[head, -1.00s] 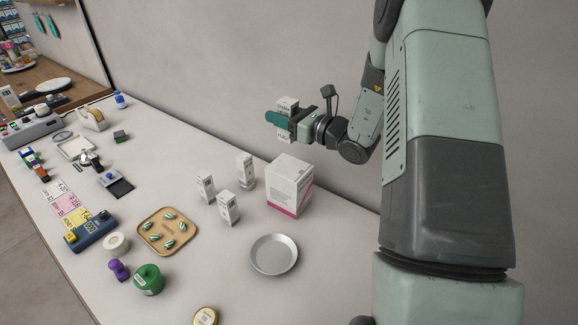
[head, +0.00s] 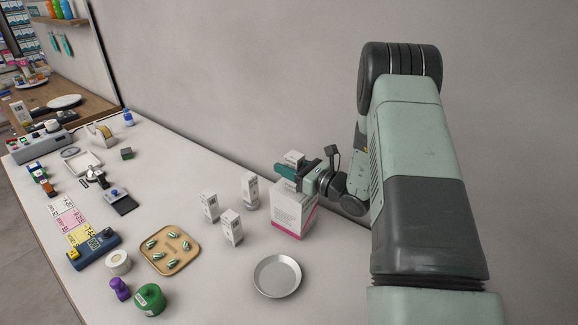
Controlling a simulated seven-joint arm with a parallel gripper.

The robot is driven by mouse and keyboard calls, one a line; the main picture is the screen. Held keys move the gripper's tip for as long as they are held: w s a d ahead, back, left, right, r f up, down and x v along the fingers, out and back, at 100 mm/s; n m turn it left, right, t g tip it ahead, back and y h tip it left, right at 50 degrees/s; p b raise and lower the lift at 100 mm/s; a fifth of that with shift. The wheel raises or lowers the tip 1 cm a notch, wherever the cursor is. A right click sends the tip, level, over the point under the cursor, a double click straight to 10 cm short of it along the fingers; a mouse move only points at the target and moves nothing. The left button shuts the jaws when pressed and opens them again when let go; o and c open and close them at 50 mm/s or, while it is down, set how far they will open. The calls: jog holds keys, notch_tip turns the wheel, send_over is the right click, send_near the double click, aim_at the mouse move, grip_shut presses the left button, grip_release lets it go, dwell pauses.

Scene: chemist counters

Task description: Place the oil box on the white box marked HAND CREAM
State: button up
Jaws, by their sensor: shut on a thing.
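My gripper (head: 295,170) is shut on a small white box (head: 294,156), which I take to be the oil box.
Several small white boxes (head: 232,228) stand left of the large box. A round metal dish (head: 277,276) lies in front of it, and a tan tray (head: 185,262) with green-and-white pieces lies further left. A plain wall (head: 230,90) rises behind the counter (head: 215,285).

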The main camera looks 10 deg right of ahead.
jog(key=shift+f, duration=0.1)
jog(key=o, duration=1.1)
jog(key=shift+c, duration=0.2)
jog(key=shift+s+d, duration=0.15)
jog(key=v, duration=1.1)
jog(key=shift+s+d, duration=0.2)
jog(key=shift+s, duration=0.05)
